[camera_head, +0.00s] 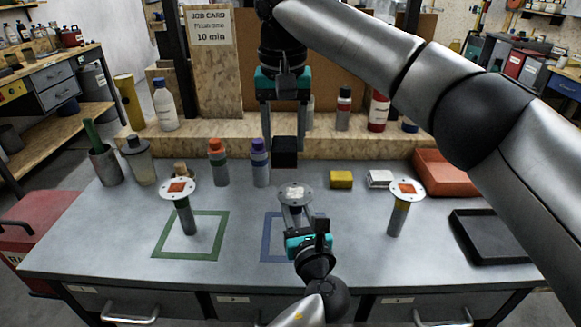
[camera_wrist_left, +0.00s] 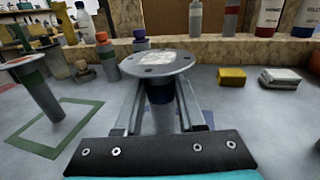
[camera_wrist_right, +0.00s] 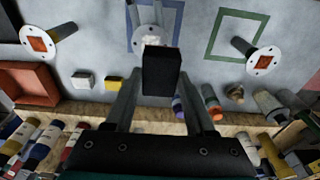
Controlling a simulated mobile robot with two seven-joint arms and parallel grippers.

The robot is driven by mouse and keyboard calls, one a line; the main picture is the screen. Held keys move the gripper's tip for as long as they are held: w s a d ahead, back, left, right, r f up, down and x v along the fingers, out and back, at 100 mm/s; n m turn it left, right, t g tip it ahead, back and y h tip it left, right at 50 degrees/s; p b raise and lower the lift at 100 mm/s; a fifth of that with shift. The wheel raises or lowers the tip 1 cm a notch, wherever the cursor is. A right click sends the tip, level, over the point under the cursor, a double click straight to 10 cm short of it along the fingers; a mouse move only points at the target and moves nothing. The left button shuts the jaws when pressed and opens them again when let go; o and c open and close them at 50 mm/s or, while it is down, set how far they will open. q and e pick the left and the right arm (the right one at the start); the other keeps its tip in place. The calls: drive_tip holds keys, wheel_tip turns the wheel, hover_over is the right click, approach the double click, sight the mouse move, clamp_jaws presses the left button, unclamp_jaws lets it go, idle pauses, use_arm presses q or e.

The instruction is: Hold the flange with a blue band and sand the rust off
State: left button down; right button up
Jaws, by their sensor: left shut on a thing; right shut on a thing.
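The blue-band flange (camera_head: 295,193) stands upright in the middle; its disc also shows in the left wrist view (camera_wrist_left: 157,62). Its top carries a pale grey-white patch, with no orange visible. My left gripper (camera_head: 296,216) is shut on its stem, around the dark blue band (camera_wrist_left: 160,94). My right gripper (camera_head: 285,128) is shut on a black block (camera_head: 285,152), held above the disc and apart from it. In the right wrist view the block (camera_wrist_right: 161,72) covers part of the disc. A green-band flange (camera_head: 178,188) and a yellow-band flange (camera_head: 407,189) have orange rust squares on top.
Green (camera_head: 166,236) and blue (camera_head: 265,238) outlined squares mark the bench. A red bin (camera_head: 447,181) and black tray (camera_head: 497,250) lie at right. The front bench strip is clear.

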drive_tip(key=shift+f, duration=0.15)
drive_tip(key=shift+f, duration=3.4)
drive_tip(key=shift+d+f, duration=0.6)
clamp_jaws()
drive_tip(key=shift+d, duration=1.55)
drive_tip(key=shift+a+r, duration=0.1)
drive_tip(key=shift+a, duration=2.15)
drive_tip(key=shift+d+r, duration=0.1)
drive_tip(key=shift+r, duration=3.9)
